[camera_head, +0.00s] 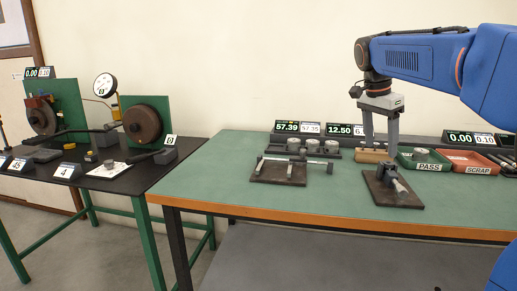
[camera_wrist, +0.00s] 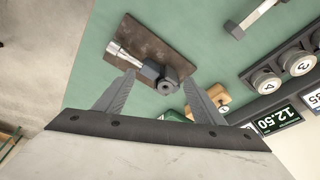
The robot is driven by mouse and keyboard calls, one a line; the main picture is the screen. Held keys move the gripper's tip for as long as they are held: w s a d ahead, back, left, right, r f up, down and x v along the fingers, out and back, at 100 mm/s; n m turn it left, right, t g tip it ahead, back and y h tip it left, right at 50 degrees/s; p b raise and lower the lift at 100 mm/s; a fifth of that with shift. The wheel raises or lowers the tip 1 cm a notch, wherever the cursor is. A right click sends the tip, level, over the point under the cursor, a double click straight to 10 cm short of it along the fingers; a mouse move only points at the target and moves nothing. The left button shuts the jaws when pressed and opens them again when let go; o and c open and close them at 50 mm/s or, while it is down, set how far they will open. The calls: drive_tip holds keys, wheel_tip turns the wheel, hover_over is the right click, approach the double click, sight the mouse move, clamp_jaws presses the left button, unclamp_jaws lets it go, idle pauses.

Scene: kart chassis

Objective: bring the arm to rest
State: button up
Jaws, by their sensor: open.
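My gripper (camera_head: 380,132) hangs from my blue arm above the green-topped table (camera_head: 232,168), with its fingers pointing down. In the wrist view my gripper (camera_wrist: 160,92) has its two fingers spread, with nothing held between them. Below it on the table is a dark plate (camera_head: 398,200) bearing a dark block with a light cylindrical part. The plate also shows in the wrist view (camera_wrist: 142,45), apart from the fingers. The fingertips appear above and just behind the block in the head view.
A second plate (camera_head: 268,176) bears a long metal piece. Behind are small round weights (camera_head: 293,145), a wooden block (camera_head: 372,156), displays (camera_head: 287,127), a green PASS tray (camera_head: 424,163) and a red SCRAP tray (camera_head: 475,162). A black table (camera_head: 70,172) with wheels and a dial stands left.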

drive_tip(key=s+a+f+n+t+y, duration=0.1)
drive_tip(key=s+a+f+n+t, duration=0.1)
drive_tip(key=s+f+n, duration=0.5)
drive_tip(key=s+a+f+n+t+y, duration=0.1)
drive_tip(key=s+a+f+n, duration=0.3)
drive_tip(key=s+f, duration=1.3)
drive_tip(key=s+n, duration=0.3)
drive_tip(key=s, duration=0.4)
drive_tip(key=shift+s+a+f+t+y, duration=0.15)
drive_tip(key=shift+s+t+y, duration=0.1)
drive_tip(key=shift+t+y, duration=0.15)
